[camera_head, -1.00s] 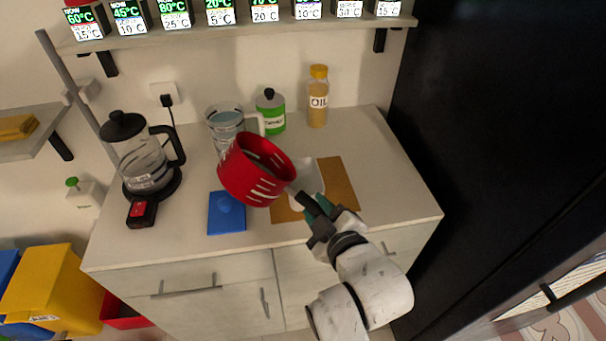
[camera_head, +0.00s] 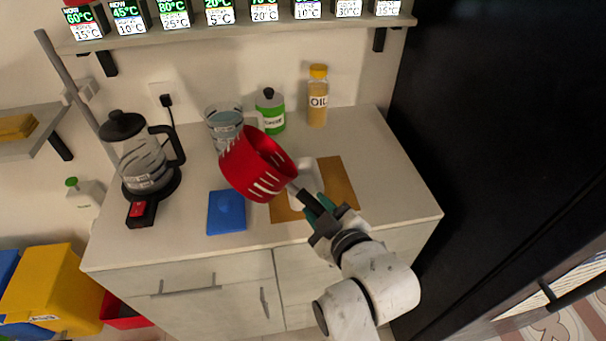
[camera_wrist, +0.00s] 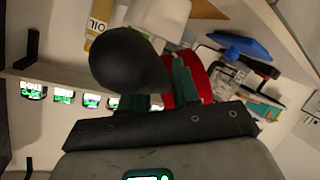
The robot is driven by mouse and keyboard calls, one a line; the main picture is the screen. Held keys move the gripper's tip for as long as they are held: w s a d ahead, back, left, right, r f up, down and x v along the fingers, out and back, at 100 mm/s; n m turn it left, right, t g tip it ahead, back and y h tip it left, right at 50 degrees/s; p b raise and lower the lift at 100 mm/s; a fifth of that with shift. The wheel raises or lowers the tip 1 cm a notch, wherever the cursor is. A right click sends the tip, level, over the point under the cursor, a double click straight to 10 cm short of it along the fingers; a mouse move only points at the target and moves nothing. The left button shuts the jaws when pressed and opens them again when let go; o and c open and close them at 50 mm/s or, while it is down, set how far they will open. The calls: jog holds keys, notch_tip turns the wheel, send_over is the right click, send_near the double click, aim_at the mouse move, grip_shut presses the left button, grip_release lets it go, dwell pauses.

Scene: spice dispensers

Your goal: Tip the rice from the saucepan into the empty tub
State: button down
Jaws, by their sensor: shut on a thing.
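The red saucepan (camera_head: 250,170) hangs in the air above the counter, tilted, its open side toward the upper right. My gripper (camera_head: 318,211) is shut on its dark handle (camera_head: 302,195). In the wrist view the handle's end (camera_wrist: 130,60) fills the middle, with part of the red saucepan (camera_wrist: 203,82) behind my gripper's green fingers. A white tub (camera_head: 310,178) sits on the brown board (camera_head: 342,185), partly hidden behind the saucepan and handle. I cannot see any rice, and the tub's inside is not clear.
A glass jug (camera_head: 224,122), a green jar (camera_head: 270,112) and an oil bottle (camera_head: 318,97) stand behind the saucepan. A glass kettle (camera_head: 143,158) is at left. The counter's right side is clear.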

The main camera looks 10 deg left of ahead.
jog(key=shift+r+m+y, duration=0.15)
jog(key=shift+m+y, duration=0.15)
jog(key=shift+m, duration=0.1)
jog(key=shift+f+m+y+b, duration=0.3)
jog(key=shift+f+m+b, duration=0.3)
jog(key=shift+f+b, duration=0.15)
dwell(0.6)
jog(key=shift+m+g+y, duration=0.3)
jog(key=shift+m, duration=0.3)
dwell(0.5)
jog(key=shift+w+d+m+y, duration=0.3)
jog(key=shift+d+m+y, duration=0.15)
jog(key=shift+m, duration=0.25)
dwell(0.5)
jog(key=shift+r+m+y, duration=0.15)
jog(key=shift+m+y, duration=0.7)
jog(key=shift+m, duration=1.05)
dwell(2.1)
